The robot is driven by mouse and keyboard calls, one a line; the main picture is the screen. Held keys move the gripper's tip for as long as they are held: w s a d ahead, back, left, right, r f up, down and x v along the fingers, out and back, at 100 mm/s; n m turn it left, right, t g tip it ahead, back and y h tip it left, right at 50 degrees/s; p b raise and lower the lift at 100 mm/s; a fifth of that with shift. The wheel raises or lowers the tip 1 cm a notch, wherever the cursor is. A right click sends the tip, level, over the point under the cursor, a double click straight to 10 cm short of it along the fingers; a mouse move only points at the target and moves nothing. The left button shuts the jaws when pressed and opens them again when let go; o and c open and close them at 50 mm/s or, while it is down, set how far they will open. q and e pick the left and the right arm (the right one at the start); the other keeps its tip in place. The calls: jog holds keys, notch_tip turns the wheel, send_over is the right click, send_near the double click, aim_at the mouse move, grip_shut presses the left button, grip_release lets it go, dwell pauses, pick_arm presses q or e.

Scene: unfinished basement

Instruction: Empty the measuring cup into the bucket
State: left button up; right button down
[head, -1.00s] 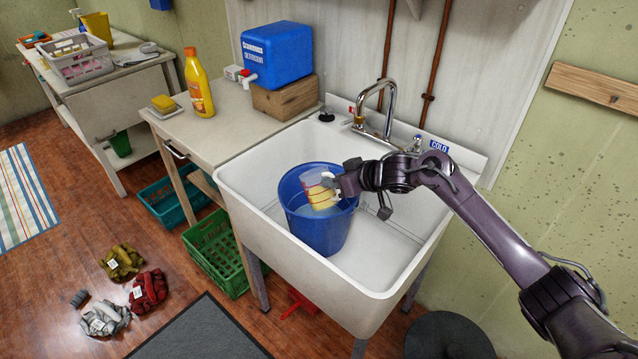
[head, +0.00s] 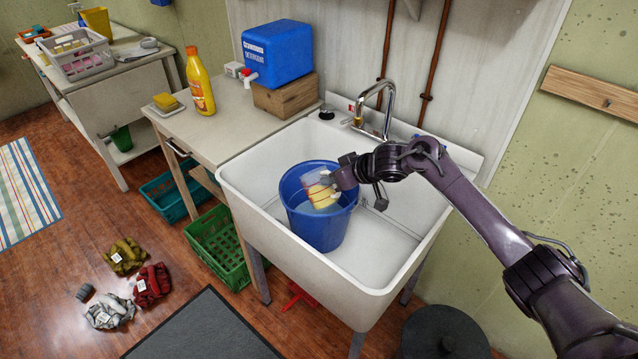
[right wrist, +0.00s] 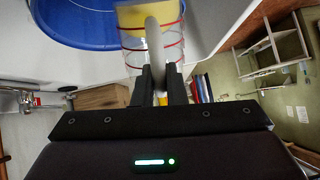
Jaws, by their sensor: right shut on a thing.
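The blue bucket (head: 318,230) stands upright in the white sink, with pale liquid visible inside it. The measuring cup (head: 316,188) is clear with red markings and a yellowish content. It is tilted over the bucket's opening. My right gripper (head: 338,180) is shut on the cup's handle at the bucket's right rim. In the right wrist view the fingers (right wrist: 162,82) clasp the grey handle, and the cup (right wrist: 138,40) shows beyond them with the bucket's blue rim (right wrist: 65,30) beside it. My left gripper is not in view.
The white sink (head: 385,265) has a chrome faucet (head: 385,100) behind the bucket. A counter to the left holds a yellow bottle (head: 199,82), a sponge (head: 165,101) and a blue detergent container (head: 278,52) on a wooden block. Green crates (head: 215,245) sit below.

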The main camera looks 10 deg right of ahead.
aim_at(323, 171)
jog(key=shift+w+a+r+g+p, duration=0.15)
jog(key=shift+w+r+g+p, duration=0.25)
jog(key=shift+p, duration=0.5)
jog(key=shift+w+g+h+p, duration=0.15)
jog(key=shift+g+h+p, duration=0.25)
jog(key=shift+p, duration=0.15)
jog(key=shift+w+a+f, duration=0.1)
jog(key=shift+w+a+g, duration=0.1)
jog(key=shift+w+g, duration=0.1)
jog(key=shift+g, duration=0.2)
jog(key=shift+w+g+h, duration=0.15)
jog(key=shift+g+h, duration=0.15)
jog(key=shift+w+a+f, duration=0.1)
jog(key=shift+w+a, duration=0.1)
jog(key=shift+w+a+g+b, duration=0.1)
jog(key=shift+w+g+b, duration=0.1)
jog(key=shift+g+b, duration=0.4)
jog(key=shift+h, duration=0.3)
